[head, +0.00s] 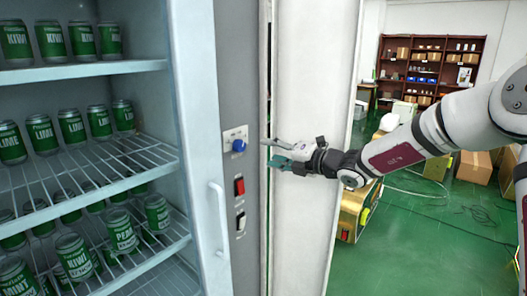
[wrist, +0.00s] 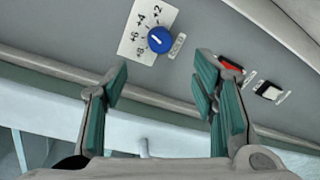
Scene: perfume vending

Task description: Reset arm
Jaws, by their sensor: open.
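My gripper (head: 275,152) is at the end of my outstretched arm, in front of the fridge's grey side panel (head: 241,80). In the wrist view my gripper (wrist: 163,85) has its two green-padded fingers apart, with nothing between them. The blue knob (wrist: 160,39) on a white numbered plate lies beyond the fingertips, and a gap seems to part them. The knob also shows in the head view (head: 239,145), a little left of the fingertips. Whether a finger touches the panel cannot be told.
A red switch (head: 239,186) and a black-and-white switch (head: 241,222) sit below the knob. Green cans (head: 78,256) stand on the fridge shelves at left, beside the door handle (head: 219,222). Boxes (head: 474,167) and shelving (head: 430,65) stand behind; green floor (head: 420,250) is partly clear.

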